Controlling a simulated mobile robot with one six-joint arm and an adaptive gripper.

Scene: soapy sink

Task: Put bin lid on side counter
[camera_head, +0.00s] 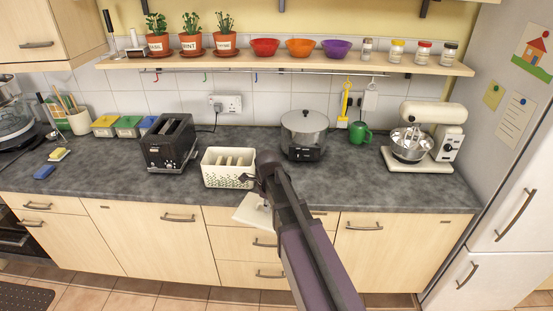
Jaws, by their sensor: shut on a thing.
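The bin lid (247,213) is a flat cream-white plate. It is held just in front of the counter's front edge, before the drawers. My gripper (264,201) is at the right part of the lid and is shut on it; my arm hides some of the lid and the fingertips are hard to make out.
A black toaster (168,148) stands left of the bin, a steel cooker (304,132) behind right, and a cream mixer (425,145) at the right. A green mug (359,133) stands at the back. The counter is clear between bin and mixer, at the front.

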